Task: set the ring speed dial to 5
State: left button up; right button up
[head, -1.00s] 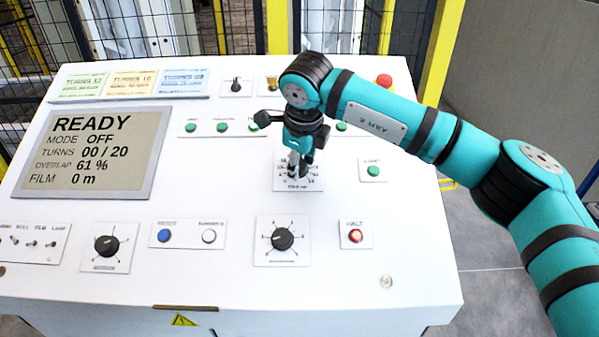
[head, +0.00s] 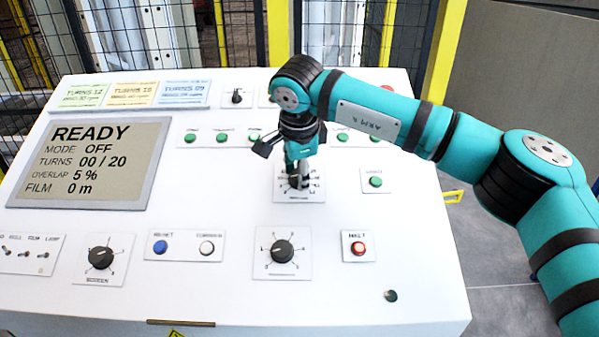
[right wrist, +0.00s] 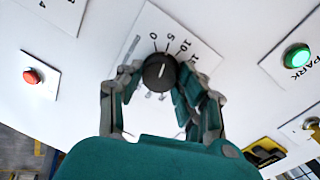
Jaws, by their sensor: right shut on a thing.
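My right gripper (head: 297,178) points down at a dial on the white sloping console and is shut on its knob. The dial's plate (head: 313,193) shows around the fingers. In the right wrist view, the black round knob (right wrist: 159,71) sits between the fingers of my right gripper (right wrist: 160,92). Its white mark points up and slightly right, roughly toward the 5. The scale reads 0, 5, 10 and on; its lower part is hidden by the fingers. The dial's name cannot be read. My left gripper is not in view.
The display (head: 95,160) reads READY, OVERLAP 5 %. Below the held dial are another dial (head: 282,251) and a red button (head: 358,248). A green button (head: 376,182) is at right. A row of green buttons (head: 221,138) runs behind. Another dial (head: 101,257) is at lower left.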

dwell(0.3)
jog(key=o, duration=1.1)
jog(key=shift+s+r, duration=0.1)
jog(key=shift+r, duration=0.2)
jog(key=v, duration=1.1)
jog(key=shift+s+r, duration=0.1)
jog(key=shift+r, duration=0.1)
